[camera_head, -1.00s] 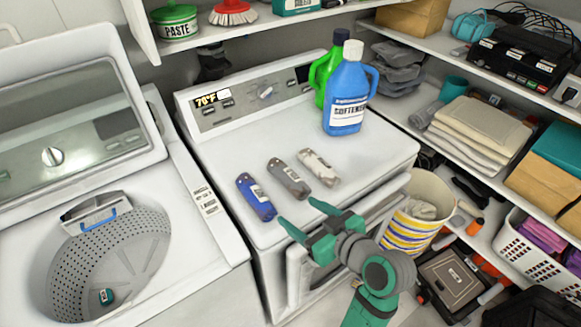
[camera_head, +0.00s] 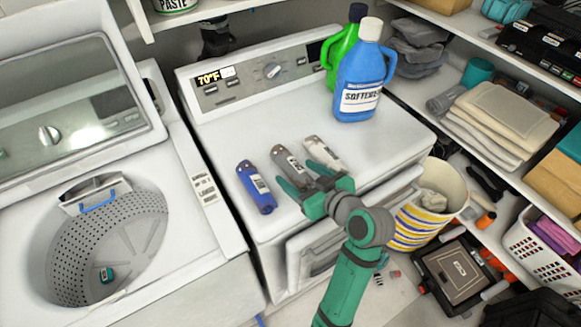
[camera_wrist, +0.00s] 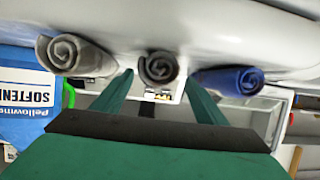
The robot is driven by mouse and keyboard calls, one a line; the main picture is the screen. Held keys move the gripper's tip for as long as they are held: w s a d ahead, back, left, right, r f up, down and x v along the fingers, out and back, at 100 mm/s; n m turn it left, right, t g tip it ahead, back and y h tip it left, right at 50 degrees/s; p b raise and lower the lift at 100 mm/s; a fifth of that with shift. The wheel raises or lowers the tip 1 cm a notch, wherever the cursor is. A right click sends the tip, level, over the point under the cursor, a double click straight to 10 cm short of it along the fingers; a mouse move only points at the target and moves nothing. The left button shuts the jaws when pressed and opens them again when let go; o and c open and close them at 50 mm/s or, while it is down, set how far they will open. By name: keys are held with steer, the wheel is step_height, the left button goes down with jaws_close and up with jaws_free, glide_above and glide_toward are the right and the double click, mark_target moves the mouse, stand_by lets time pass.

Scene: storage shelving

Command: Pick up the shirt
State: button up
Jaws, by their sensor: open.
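Three rolled shirts lie side by side on top of the white dryer (camera_head: 225,140): a blue one (camera_head: 257,187), a dark grey one (camera_head: 287,160) in the middle and a light grey one (camera_head: 323,151). My gripper (camera_head: 293,177) is open and empty, at the near end of the dark grey shirt. In the wrist view, the dark grey shirt (camera_wrist: 159,67) shows its rolled end between my two fingertips (camera_wrist: 160,84). The blue shirt (camera_wrist: 229,80) and the light grey shirt (camera_wrist: 75,54) lie outside the fingers. I cannot tell whether a finger touches any roll.
A blue softener bottle (camera_head: 360,75) and a green bottle (camera_head: 341,50) stand at the dryer's back right. An open washer (camera_head: 110,250) is at left. A striped basket (camera_head: 428,225) stands beside the dryer, near loaded shelves at right.

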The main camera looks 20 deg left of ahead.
mark_target(291, 167)
steer(key=x, duration=0.5)
steer(key=shift+w+d+r, duration=0.1)
steer(key=shift+w, duration=0.1)
steer(key=shift+c, duration=0.2)
steer(key=c, duration=1.2)
steer(key=shift+o, duration=0.2)
